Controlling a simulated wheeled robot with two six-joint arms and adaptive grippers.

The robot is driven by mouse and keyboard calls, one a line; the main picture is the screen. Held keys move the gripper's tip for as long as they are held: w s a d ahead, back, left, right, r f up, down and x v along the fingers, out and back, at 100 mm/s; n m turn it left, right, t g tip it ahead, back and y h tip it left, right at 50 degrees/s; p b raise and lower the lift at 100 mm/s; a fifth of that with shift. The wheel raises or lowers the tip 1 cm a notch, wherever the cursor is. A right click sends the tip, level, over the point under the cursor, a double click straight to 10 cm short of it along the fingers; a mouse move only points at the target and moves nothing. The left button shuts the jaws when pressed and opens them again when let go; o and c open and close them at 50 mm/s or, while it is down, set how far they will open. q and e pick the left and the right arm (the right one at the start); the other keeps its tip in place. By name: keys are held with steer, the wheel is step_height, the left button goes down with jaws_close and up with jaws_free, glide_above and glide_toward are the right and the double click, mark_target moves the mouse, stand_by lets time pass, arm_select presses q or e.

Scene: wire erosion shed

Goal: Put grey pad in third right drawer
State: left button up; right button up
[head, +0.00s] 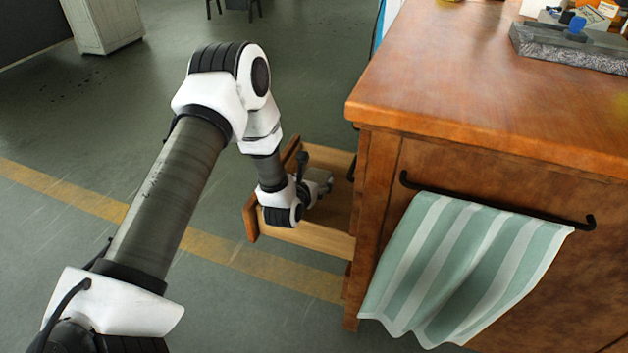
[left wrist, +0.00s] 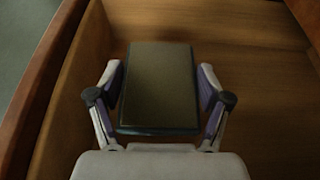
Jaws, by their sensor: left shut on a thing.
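An open wooden drawer (head: 308,236) sticks out from the left side of the wooden cabinet (head: 385,190). My left gripper (head: 322,184) is inside the drawer's opening, near the cabinet side. In the left wrist view my left gripper (left wrist: 159,95) is shut on the grey pad (left wrist: 158,85), a dark flat block held between its two fingers. The drawer's wooden walls (left wrist: 50,90) and floor surround the pad there. Whether the pad touches the drawer floor I cannot tell. In the head view the pad is hidden by the gripper. My right gripper is not in view.
A green striped towel (head: 465,265) hangs from a black rail (head: 500,207) on the cabinet's near face. A grey tray (head: 570,47) with small items stands on the cabinet top. The floor left of the drawer is clear, with a yellow line (head: 60,188).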

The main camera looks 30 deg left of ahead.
arm_select(q)
steer(key=o, duration=1.3)
steer(key=shift+o, duration=0.2)
steer(key=shift+r, duration=0.1)
steer(key=shift+r+p, duration=0.35)
steer(key=shift+p, duration=0.05)
steer(key=shift+r+p, duration=0.6)
steer(key=shift+p, duration=0.1)
steer(key=p+v, duration=0.2)
steer(key=v, duration=0.9)
steer(key=shift+s+f+p, duration=0.2)
steer(key=shift+s+p, duration=0.2)
steer(key=shift+s, duration=0.1)
steer(key=shift+d, duration=0.1)
